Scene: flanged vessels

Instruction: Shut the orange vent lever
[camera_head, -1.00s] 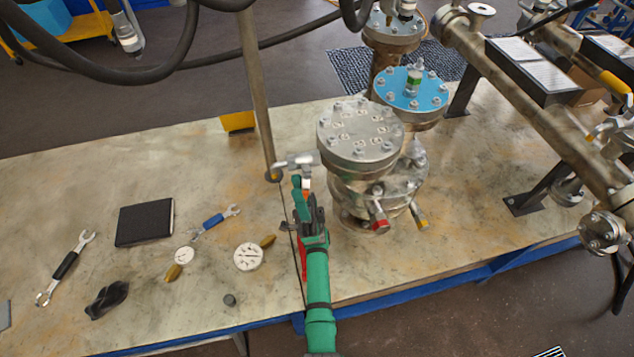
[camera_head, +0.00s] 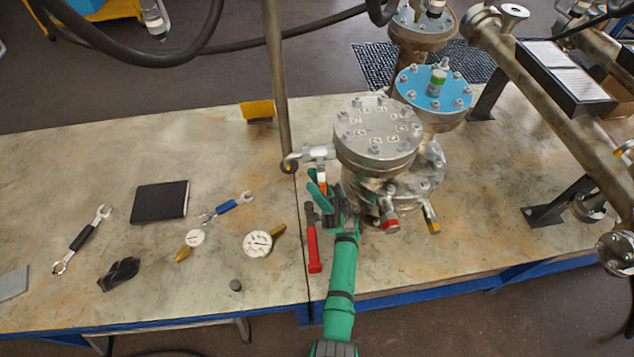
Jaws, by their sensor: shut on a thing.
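The flanged vessel (camera_head: 378,135) stands on the bench with a round bolted metal lid. A small valve (camera_head: 318,153) sticks out from its left side. The orange vent lever (camera_head: 322,187) hangs below this valve and shows only as a small orange piece. My gripper (camera_head: 320,190), with green fingers, is at the lever, left of the vessel, and is shut on it. The fingers hide most of the lever, so its exact angle is hard to tell. My green arm reaches up from the bottom of the picture.
A red-handled hammer (camera_head: 313,243) lies just left of my arm. Red-capped (camera_head: 390,224) and yellow-capped (camera_head: 433,226) stubs project from the vessel at right. A post (camera_head: 277,90) rises behind the valve. Gauges, wrenches and a black notebook (camera_head: 160,201) lie on the left bench.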

